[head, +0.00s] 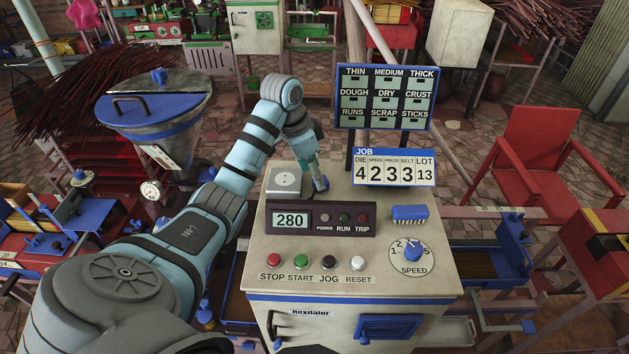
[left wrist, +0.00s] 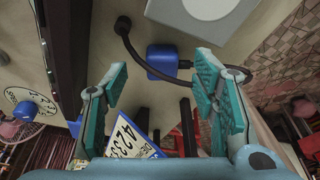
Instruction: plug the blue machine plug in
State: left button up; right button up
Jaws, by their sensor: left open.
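The blue plug (left wrist: 162,62) lies on the cream machine top in the left wrist view, with a black cord running from it. In the head view it shows as a small blue piece (head: 323,184) just below my gripper. The pale socket box (head: 284,181) stands on the machine top just left of the plug; its edge also shows in the left wrist view (left wrist: 200,15). My left gripper (left wrist: 155,100) is open, its teal fingers spread on either side of the plug, apart from it. My right gripper is not in view.
The display panel (head: 320,219), a blue brush (head: 410,213) and the speed knob (head: 413,251) sit on the machine top. The job sign (head: 394,167) and a blue label board (head: 386,97) stand behind. A steel hopper (head: 155,110) is at the left.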

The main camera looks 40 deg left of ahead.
pick_arm(q)
jog(key=f, duration=0.1)
jog(key=w+f, duration=0.2)
jog(key=shift+d+f, duration=0.15)
jog(key=shift+d, duration=0.2)
jog(key=shift+s+r, duration=0.2)
jog(key=shift+s, duration=0.15)
jog(key=shift+w+f, duration=0.1)
jog(key=c, duration=1.2)
